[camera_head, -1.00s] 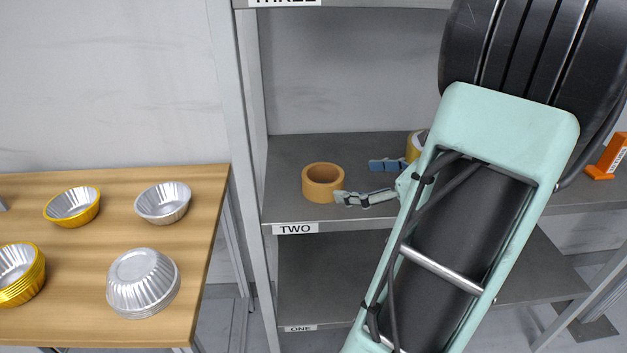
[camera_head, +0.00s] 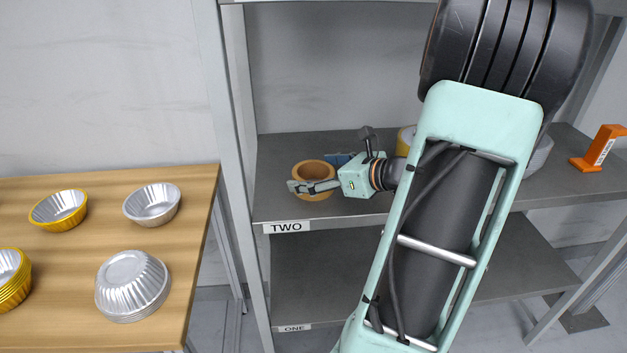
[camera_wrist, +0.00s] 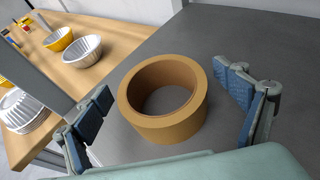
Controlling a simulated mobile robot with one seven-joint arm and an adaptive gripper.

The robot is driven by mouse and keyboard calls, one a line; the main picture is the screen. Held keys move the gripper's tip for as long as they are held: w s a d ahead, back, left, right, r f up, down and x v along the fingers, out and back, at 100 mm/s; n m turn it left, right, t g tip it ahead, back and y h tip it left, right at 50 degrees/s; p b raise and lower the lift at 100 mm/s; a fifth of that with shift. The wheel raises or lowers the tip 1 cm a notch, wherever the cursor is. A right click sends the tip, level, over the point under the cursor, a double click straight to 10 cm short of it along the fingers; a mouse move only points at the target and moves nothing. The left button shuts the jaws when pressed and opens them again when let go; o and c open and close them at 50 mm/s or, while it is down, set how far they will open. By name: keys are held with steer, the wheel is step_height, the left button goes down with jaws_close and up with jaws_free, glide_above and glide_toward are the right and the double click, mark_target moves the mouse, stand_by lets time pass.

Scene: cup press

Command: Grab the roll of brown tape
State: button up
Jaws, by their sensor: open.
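The roll of brown tape (camera_head: 314,169) lies flat on the shelf marked TWO, near its left front corner. In the wrist view the tape roll (camera_wrist: 186,130) sits between the spread fingers of my gripper (camera_wrist: 172,112), apart from both. My gripper (camera_head: 303,187) is open and empty. In the head view it reaches in from the right, and one finger crosses in front of the roll and hides part of its front.
A yellow roll (camera_head: 405,141) stands farther back on the shelf, partly behind my arm. An orange object (camera_head: 598,148) is at the right. A wooden table (camera_head: 200,240) with silver and gold cups stands left, beyond the shelf post (camera_head: 232,150).

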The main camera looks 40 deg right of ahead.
steer(key=c, duration=1.3)
steer(key=shift+r, duration=0.2)
